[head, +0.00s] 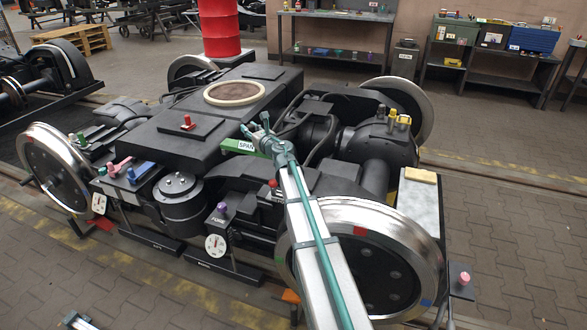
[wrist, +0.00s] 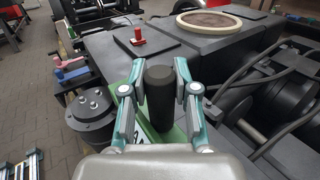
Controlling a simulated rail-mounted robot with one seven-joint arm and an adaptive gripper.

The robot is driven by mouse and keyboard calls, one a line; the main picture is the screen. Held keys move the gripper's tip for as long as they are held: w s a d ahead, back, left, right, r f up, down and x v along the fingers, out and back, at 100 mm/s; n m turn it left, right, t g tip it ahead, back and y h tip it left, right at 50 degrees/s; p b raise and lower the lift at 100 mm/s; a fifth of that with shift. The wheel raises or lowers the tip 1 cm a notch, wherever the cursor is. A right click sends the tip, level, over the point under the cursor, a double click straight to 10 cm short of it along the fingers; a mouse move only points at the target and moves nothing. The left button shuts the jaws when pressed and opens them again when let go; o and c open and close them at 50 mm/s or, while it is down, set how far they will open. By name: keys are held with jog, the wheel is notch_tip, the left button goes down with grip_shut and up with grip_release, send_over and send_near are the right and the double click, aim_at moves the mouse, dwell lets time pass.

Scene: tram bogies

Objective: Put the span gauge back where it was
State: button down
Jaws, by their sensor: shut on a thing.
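The span gauge (head: 240,146) has a green body with a white SPAN label. It is over the middle of the near bogie, beside the dark centre frame. In the wrist view its upright black cylindrical handle (wrist: 159,98) is between the two fingers, with its green body (wrist: 135,75) below. My gripper (head: 262,124) is shut on that handle, and the fingers also show in the wrist view (wrist: 160,66). The arm hides part of the gauge in the head view. I cannot tell whether the gauge touches the bogie below.
A red-knobbed piece (head: 187,123) sits on the bogie frame (head: 165,140). A purple-knobbed dial gauge (head: 216,243) stands at the front, between the wheels. Pink (head: 120,166) and blue (head: 141,172) handled tools lie at left. A back bench (head: 335,15) and shelves (head: 495,55) hold small items.

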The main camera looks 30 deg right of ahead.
jog(key=w+d+f+b, duration=0.2)
jog(key=d+f, duration=1.1)
jog(key=shift+w, duration=0.25)
jog(key=shift+f+b, duration=0.1)
jog(key=shift+b, duration=0.2)
jog(key=c, duration=0.9)
grip_release()
jog(key=s, duration=0.4)
jog(key=s+d, duration=0.1)
jog(key=s, duration=0.3)
jog(key=s+d, duration=0.1)
jog(key=s, duration=0.3)
jog(key=shift+r, duration=0.2)
